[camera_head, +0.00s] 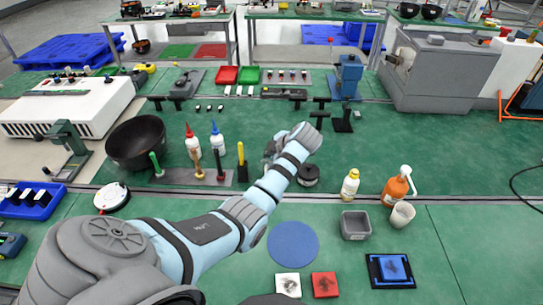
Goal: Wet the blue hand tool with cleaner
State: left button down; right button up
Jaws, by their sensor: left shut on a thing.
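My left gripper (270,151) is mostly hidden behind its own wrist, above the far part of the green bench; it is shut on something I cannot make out. No tool that is clearly the blue hand tool shows, but a blue pad with a dark smudge (394,268) lies in a black tray at the front right. I cannot tell which holds cleaner. My right gripper is out of view.
A grey bin (355,225) and a pale cup (402,215) stand before the bottles. A blue round mat (293,244), a white pad (288,284) and a red pad (325,284) lie nearer. Upright handles, squeeze bottles and a black bowl (136,140) stand left.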

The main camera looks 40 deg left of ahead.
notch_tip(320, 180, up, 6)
jog(key=p, duration=0.6)
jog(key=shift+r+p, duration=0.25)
jog(key=shift+p, duration=0.05)
dwell(0.5)
